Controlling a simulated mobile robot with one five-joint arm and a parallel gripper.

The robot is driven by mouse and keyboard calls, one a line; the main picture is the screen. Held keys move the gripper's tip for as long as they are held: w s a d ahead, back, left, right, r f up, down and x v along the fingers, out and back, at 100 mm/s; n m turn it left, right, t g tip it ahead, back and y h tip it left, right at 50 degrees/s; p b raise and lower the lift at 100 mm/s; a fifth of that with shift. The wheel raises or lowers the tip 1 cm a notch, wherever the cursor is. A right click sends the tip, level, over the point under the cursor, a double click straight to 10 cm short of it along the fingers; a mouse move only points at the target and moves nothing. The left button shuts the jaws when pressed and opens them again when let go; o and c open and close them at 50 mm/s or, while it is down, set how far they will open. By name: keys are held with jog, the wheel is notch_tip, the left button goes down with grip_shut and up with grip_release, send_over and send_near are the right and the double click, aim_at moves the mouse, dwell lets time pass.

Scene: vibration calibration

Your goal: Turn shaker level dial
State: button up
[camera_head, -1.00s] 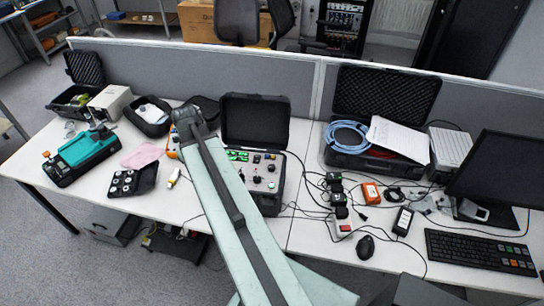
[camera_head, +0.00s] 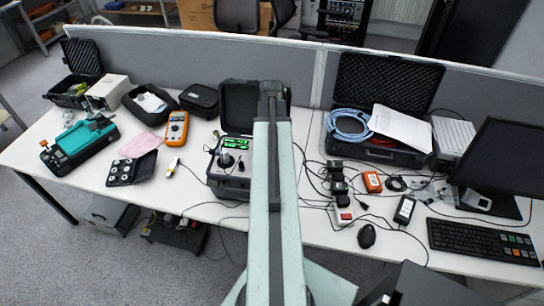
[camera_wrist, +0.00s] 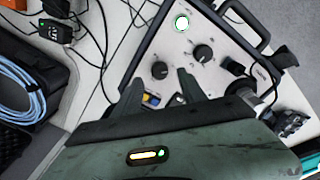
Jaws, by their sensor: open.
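The shaker unit is an open black case (camera_head: 229,182) with a light control panel and green displays, left of centre on the desk. My arm covers its right part in the head view. I cannot tell which is the level dial. My gripper (camera_wrist: 160,84) is open and empty, its two dark fingers pointing at the panel near the lower dial. Whether it touches cannot be told. The gripper itself is hidden in the head view.
An orange multimeter (camera_head: 177,128) and a foam tray (camera_head: 132,168) lie left of the shaker. Right of my arm are cables, an orange box (camera_head: 372,182), a mouse (camera_head: 367,236) and a case with blue cable (camera_head: 345,128). A grey partition (camera_head: 190,55) stands behind.

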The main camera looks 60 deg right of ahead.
notch_tip(320, 180, down, 4)
jog(key=shift+r+b, duration=0.1)
jog(key=shift+b, duration=1.1)
jog(key=shift+r, duration=0.1)
